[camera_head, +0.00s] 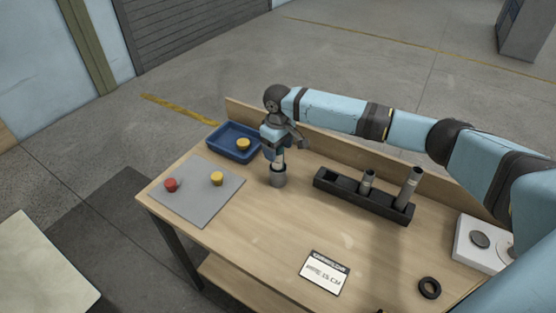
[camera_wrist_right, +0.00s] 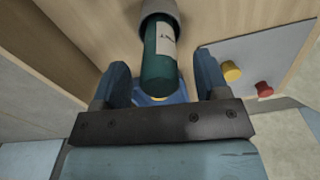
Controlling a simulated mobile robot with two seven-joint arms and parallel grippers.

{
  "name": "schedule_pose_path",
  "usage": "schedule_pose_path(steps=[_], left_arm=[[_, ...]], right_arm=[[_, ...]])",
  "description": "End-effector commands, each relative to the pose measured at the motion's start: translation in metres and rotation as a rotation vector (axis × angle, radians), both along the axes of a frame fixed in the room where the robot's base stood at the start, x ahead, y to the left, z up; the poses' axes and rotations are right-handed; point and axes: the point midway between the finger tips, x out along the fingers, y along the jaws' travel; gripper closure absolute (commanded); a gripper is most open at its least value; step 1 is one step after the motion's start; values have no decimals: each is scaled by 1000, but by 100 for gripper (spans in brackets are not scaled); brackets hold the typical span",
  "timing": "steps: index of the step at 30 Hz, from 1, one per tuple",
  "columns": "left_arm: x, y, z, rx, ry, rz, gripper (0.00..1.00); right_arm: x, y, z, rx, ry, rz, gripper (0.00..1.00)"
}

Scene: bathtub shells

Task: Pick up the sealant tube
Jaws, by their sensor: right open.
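The sealant tube (camera_wrist_right: 160,62) is dark green with a white label, and stands with one end in a grey round cup (camera_wrist_right: 159,8). My right gripper (camera_head: 278,152) is over the cup from above. In the right wrist view, its blue fingers (camera_wrist_right: 160,70) are open on either side of the tube, with gaps visible. The upper tube is hidden by the gripper in the head view. My left gripper is not in view.
A black rack (camera_head: 340,192) with two grey cylinders stands right of the cup. A blue tray (camera_head: 222,149) holding a yellow piece is behind left. A grey mat (camera_head: 198,200) bears red and yellow pieces. A card (camera_head: 325,272) and a black ring (camera_head: 429,288) lie in front.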

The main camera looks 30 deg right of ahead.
Motion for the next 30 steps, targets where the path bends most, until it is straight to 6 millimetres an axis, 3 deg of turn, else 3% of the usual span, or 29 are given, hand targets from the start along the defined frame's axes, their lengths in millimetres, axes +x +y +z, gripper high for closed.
schedule_pose_path(steps=[6, 13, 14, 21, 30], left_arm=[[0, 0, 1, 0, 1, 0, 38], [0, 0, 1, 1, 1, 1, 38], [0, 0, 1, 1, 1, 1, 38], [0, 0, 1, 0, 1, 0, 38], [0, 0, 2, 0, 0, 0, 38]], right_arm=[[1, 0, -25, 0, 0, 1, 32], [1, 0, -27, 0, -1, 1, 32], [1, 0, -27, 0, -1, 1, 35], [1, 0, -26, 0, -1, 1, 86], [1, 0, -25, 1, -2, 1, 86]])
